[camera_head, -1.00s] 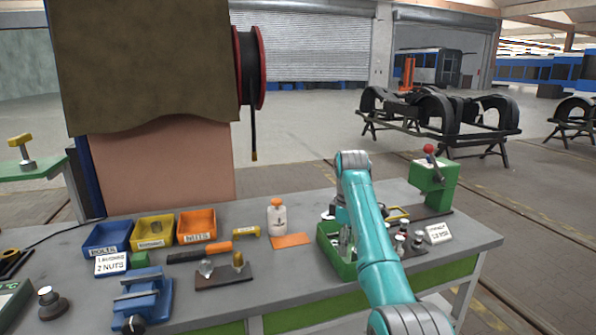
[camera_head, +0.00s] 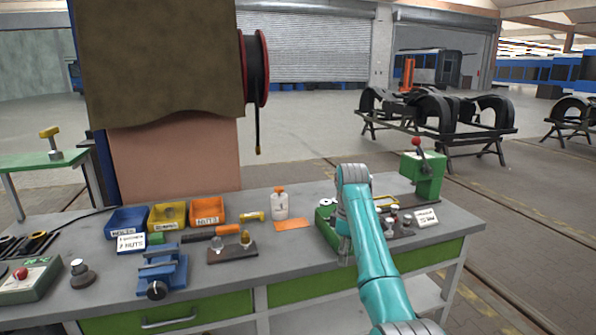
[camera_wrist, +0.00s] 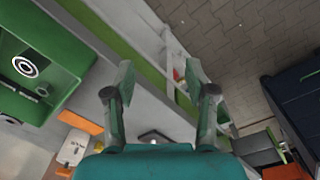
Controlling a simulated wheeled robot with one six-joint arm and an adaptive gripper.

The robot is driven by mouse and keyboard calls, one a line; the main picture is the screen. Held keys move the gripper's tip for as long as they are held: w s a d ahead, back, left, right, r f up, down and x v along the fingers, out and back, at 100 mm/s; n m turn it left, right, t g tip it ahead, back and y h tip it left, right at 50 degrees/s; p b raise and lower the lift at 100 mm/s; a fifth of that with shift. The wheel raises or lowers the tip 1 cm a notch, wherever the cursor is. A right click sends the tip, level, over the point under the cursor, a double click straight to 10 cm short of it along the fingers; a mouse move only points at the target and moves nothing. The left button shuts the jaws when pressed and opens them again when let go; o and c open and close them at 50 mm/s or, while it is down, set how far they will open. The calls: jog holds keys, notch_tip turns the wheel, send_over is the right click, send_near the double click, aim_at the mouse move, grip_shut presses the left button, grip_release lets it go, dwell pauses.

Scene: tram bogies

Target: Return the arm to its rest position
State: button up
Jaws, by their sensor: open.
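My teal arm (camera_head: 375,255) reaches up from the bottom edge over the right part of the workbench in the head view. My gripper (camera_head: 345,248) hangs at its far end, beside the green bin, partly hidden by the arm. In the wrist view my gripper (camera_wrist: 160,80) shows two fingers spread apart with nothing between them. Below them are the bench's front edge and the floor. The green bin (camera_wrist: 70,60) lies to the left in the wrist view, with a round ringed part in it.
The workbench (camera_head: 330,270) carries a blue bin (camera_head: 127,222), a yellow bin (camera_head: 167,214), an orange bin (camera_head: 208,210), a white bottle (camera_head: 280,204), a blue vise (camera_head: 162,272) and a green press (camera_head: 425,178). A hanging brown sheet and cable reel (camera_head: 256,70) stand behind.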

jog(key=s+d+f+m+t, duration=0.1)
jog(key=s+f, duration=0.2)
jog(key=f, duration=0.7)
jog(key=s+f+m+t, duration=0.1)
jog(key=s+f, duration=0.1)
jog(key=f, duration=0.7)
jog(key=s+d+f+m+t, duration=0.1)
jog(key=s+f, duration=0.2)
jog(key=f, duration=0.7)
jog(key=s+d+f+m+t, duration=0.1)
jog(key=s+f+m+t, duration=0.1)
jog(key=s+f, duration=0.6)
jog(key=s+d+f+m+t, duration=0.1)
jog(key=s+f+m+t, duration=0.1)
jog(key=s+f, duration=0.65)
jog(key=s+r+m+t, duration=0.2)
jog(key=s+r, duration=0.2)
jog(key=s, duration=0.9)
jog(key=s+r+m+t, duration=0.15)
jog(key=s+r, duration=0.25)
jog(key=s, duration=1)
jog(key=s+r+m+t, duration=0.1)
jog(key=s+r+t, duration=0.1)
jog(key=s+r, duration=0.6)
jog(key=s+d+r+m+t, duration=0.1)
jog(key=s+r+m+t, duration=0.1)
jog(key=s+r, duration=0.6)
notch_tip(320, 180, up, 7)
jog(key=shift+s+d+r, duration=0.2)
jog(key=shift+s, duration=0.15)
